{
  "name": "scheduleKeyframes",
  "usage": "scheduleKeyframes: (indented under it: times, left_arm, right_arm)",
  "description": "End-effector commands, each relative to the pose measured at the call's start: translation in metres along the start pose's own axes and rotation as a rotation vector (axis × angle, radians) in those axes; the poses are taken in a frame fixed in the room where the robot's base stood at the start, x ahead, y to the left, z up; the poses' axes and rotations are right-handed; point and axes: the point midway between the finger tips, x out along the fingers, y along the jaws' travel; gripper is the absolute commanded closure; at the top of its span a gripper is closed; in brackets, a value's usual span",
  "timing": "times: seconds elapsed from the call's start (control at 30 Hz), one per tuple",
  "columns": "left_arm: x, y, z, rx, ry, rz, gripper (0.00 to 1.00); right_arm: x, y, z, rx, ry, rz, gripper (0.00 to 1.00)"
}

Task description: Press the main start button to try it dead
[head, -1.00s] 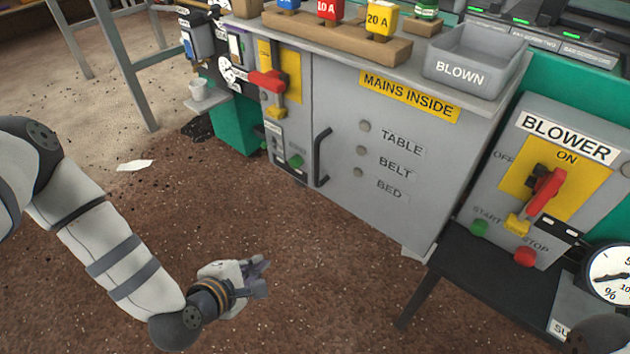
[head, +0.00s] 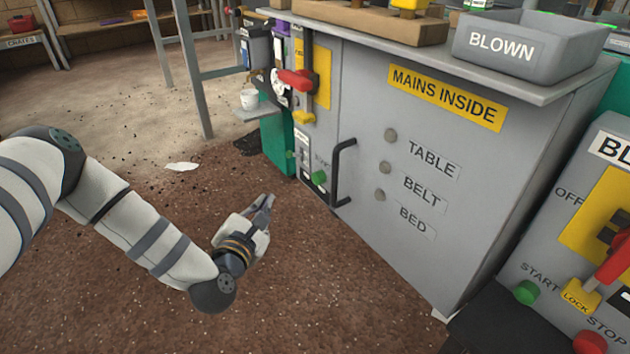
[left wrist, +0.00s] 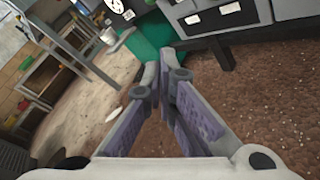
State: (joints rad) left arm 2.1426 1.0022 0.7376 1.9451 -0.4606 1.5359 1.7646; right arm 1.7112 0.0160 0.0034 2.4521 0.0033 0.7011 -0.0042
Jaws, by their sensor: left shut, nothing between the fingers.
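The main start button is a green knob (head: 319,177) low on the narrow left panel of the grey mains cabinet (head: 365,120), under the red-handled switch (head: 298,82). My left gripper (head: 268,202) is shut and empty, in front of and below the button, apart from it. In the left wrist view its fingers (left wrist: 165,75) meet at the tips, pointing toward the cabinet's lower part. The green button is not clear in that view. My right gripper is not in view.
A black door handle (head: 342,172) stands out just right of the button. The blower box at right has its own green start button (head: 526,292) and a red stop button (head: 590,343). A white cup (head: 249,99) sits on a small shelf. The brown floor before the cabinet is clear.

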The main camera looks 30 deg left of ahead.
Motion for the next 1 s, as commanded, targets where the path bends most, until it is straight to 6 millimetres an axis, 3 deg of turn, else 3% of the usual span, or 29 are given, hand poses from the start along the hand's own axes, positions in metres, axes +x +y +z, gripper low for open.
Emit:
scheduleKeyframes:
  times: [0.6, 1.0]
  left_arm:
    - [0.055, -0.042, 0.038, 0.002, 0.001, -0.001, 1.0]
    - [0.059, -0.044, 0.043, 0.001, 0.0, -0.002, 1.0]
  right_arm:
    - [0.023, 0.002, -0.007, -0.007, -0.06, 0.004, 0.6]
    - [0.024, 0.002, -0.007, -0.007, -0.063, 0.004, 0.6]
